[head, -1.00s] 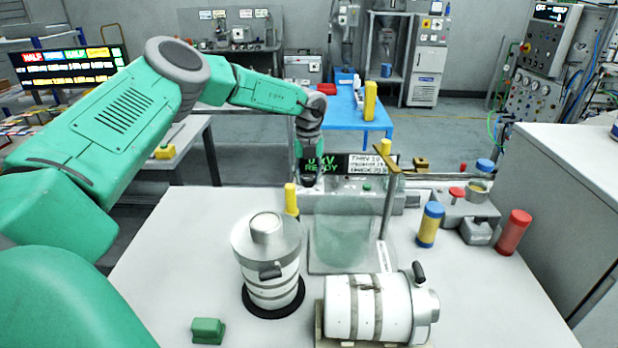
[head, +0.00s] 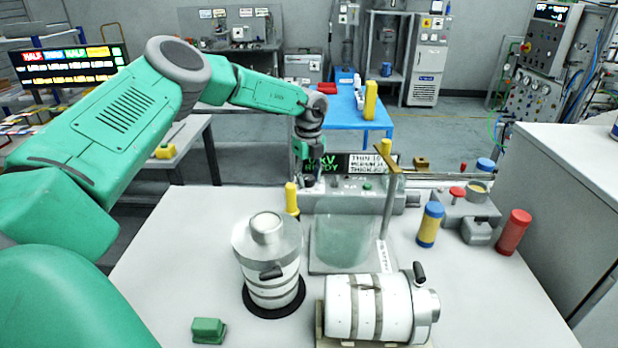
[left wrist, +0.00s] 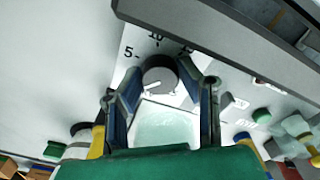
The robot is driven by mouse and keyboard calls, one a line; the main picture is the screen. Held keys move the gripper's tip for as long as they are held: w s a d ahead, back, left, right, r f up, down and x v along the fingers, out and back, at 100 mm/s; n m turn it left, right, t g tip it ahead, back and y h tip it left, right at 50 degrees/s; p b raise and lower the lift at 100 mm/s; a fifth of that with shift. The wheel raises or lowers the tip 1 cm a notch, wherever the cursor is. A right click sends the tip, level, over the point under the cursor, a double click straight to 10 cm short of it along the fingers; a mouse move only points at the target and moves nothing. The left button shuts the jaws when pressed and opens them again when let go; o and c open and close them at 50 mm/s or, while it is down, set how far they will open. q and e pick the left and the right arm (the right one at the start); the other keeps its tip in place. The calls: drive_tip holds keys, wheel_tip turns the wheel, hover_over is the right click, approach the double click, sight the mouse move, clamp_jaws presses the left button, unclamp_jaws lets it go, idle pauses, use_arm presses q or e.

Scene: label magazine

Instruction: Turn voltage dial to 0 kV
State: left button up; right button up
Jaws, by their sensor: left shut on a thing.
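The voltage dial (left wrist: 158,76) is a dark grey round knob with a white pointer line, on a white panel marked with a 5 and a 10. In the left wrist view the pointer is toward the lower left, below the 5. My left gripper (left wrist: 160,80) is shut on the knob, one finger on each side. In the head view my left gripper (head: 308,176) reaches down to the grey console (head: 345,197), hiding the dial. A green kV READY display (head: 324,163) behind it is partly covered, so its number cannot be read. My right gripper is not in view.
A tilted clear plate (head: 342,240) and a brass-topped post (head: 388,205) stand before the console. A white upright canister (head: 268,270), a lying one (head: 370,308), a yellow-blue cylinder (head: 430,225) and a red cylinder (head: 512,232) occupy the table. The table's front left is mostly clear.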

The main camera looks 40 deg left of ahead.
sight(309, 176)
use_arm(q)
drive_tip(key=shift+s+f, duration=0.1)
drive_tip(key=shift+f, duration=0.05)
drive_tip(key=o, duration=0.9)
drive_tip(key=shift+o, duration=1.1)
wheel_tip(309, 176, up, 12)
drive_tip(key=shift+w, duration=0.3)
drive_tip(key=shift+f, duration=0.2)
